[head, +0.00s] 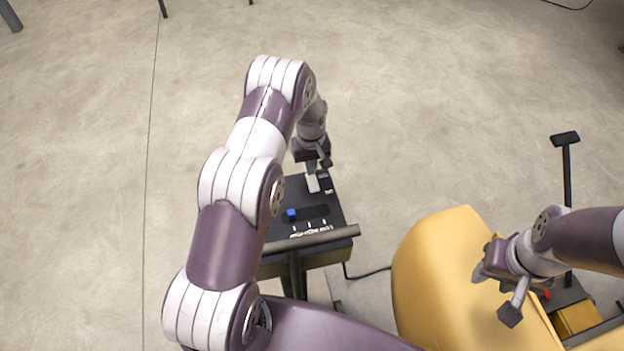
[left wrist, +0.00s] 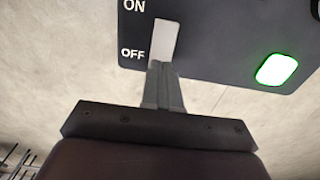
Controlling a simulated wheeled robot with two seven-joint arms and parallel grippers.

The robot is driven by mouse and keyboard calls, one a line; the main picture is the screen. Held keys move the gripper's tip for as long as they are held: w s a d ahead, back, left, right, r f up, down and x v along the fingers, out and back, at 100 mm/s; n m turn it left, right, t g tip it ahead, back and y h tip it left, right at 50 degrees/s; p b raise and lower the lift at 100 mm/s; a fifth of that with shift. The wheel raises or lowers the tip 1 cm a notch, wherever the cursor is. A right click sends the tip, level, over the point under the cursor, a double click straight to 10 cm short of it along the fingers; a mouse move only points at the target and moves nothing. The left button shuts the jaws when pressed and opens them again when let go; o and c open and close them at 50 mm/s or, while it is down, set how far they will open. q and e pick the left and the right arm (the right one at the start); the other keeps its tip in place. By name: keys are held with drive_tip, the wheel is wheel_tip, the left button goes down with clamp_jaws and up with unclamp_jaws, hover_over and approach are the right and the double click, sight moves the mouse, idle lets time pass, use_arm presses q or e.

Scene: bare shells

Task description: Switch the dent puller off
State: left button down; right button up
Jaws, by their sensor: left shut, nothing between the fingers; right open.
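The dent puller (head: 335,222) stands in the middle of the head view, with a dark top panel and a handle bar across its near side. Its pale switch lever (left wrist: 164,42) lies beside the ON and OFF labels in the left wrist view. A lamp (left wrist: 277,69) on the panel glows green. My left gripper (left wrist: 163,72) is shut and empty, its tips at the OFF end of the lever; I cannot tell whether they touch it. In the head view, my left gripper (head: 312,167) is at the panel's far end. My right gripper (head: 494,297) is open above a yellow shell.
The yellow shell (head: 440,255) stands right of the dent puller. Another machine with an upright handle (head: 567,175) and a red part (head: 547,294) is at the right edge. A dark cable (head: 368,273) runs between puller and shell. The concrete floor beyond is largely clear.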

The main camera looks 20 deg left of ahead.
use_arm(q)
drive_tip(key=shift+f+b, duration=0.85)
drive_tip(key=shift+f, duration=0.15)
idle(0.4)
drive_tip(key=shift+r, duration=0.1)
drive_tip(key=shift+r+p, duration=2.25)
drive_tip(key=shift+r, duration=1.3)
drive_tip(key=shift+f, duration=0.1)
